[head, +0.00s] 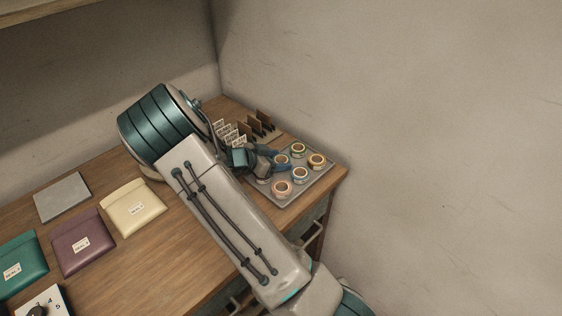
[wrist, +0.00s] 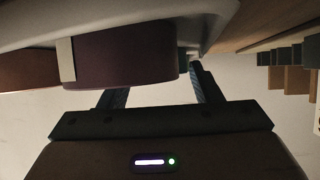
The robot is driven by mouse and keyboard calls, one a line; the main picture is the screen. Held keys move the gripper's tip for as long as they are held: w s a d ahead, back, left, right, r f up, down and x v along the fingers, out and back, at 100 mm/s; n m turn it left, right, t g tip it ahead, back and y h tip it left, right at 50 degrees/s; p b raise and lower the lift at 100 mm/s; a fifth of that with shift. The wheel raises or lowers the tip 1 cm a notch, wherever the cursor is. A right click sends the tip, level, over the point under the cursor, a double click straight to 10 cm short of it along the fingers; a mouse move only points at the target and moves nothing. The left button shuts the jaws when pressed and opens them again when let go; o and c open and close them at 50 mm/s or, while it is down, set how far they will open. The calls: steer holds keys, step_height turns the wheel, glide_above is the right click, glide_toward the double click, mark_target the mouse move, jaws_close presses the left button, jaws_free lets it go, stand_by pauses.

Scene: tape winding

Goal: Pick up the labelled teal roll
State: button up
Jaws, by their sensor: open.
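My gripper (head: 275,161) is open, low over the left part of the grey tray (head: 318,182) in the head view. In the wrist view its two fingers (wrist: 158,84) stand apart, and a large purple roll (wrist: 125,55) covers part of the left finger. A small dark teal piece (wrist: 183,64) shows beyond the purple roll, close to the right fingertip. It may be the teal roll; most of it is hidden and no label shows on it. In the head view a roll with a greenish rim (head: 298,149) sits at the tray's back; its side colour is unclear.
Several other rolls, including an orange-rimmed one (head: 317,161), share the tray. A brown roll (wrist: 28,70) is left of the purple one, with a pale strip (wrist: 66,60) between. Upright cards (head: 262,125) stand behind the tray. Pouches, including a cream one (head: 133,207), lie left.

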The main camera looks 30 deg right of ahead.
steer(key=shift+d, duration=0.1)
steer(key=shift+c, duration=0.4)
steer(key=c, duration=0.5)
steer(key=shift+c, duration=0.2)
